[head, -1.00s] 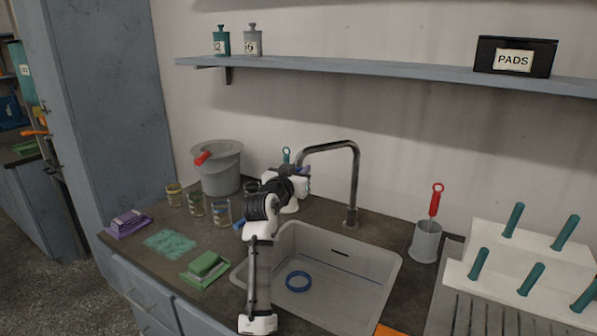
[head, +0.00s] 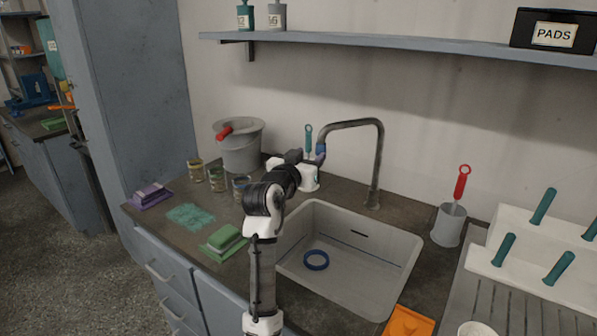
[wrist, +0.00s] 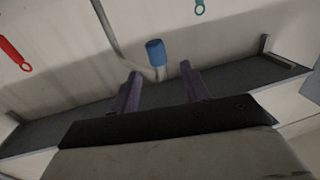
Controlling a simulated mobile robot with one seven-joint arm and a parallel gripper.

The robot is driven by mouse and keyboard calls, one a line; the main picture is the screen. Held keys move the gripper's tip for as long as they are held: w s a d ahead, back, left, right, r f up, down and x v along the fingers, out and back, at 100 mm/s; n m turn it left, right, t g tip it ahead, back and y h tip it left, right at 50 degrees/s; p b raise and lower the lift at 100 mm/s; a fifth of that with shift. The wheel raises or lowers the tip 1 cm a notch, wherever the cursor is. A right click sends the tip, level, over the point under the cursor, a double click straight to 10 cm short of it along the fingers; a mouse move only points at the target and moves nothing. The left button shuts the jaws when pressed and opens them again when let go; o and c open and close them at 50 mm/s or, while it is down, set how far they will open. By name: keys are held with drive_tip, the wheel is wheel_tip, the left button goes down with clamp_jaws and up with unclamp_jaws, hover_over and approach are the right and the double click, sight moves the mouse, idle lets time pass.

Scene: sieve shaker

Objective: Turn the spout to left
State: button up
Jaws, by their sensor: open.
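The spout is a dark grey bent pipe (head: 352,124) that rises behind the sink and reaches over to the left. Its outlet end has a blue tip (wrist: 155,52), seen in the wrist view. My gripper (wrist: 160,71) is open, with a purple finger on each side of the tip's line. The blue tip shows in the gap between the fingertips, near or just beyond their ends. I cannot tell whether either finger touches it. In the head view, my arm reaches up to the spout's end, and the fingers are hard to make out there.
The sink (head: 402,275) holds a blue ring (head: 316,260). A teal-handled brush (head: 308,140) stands close behind my gripper. A grey bucket (head: 243,152) and several jars stand left. A red-handled brush (head: 461,182) stands in a cup (head: 447,228) right. A shelf (head: 400,42) runs above.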

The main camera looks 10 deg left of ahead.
drive_tip(key=b+v, duration=0.1)
drive_tip(key=v, duration=0.5)
drive_tip(key=shift+s+a, duration=0.1)
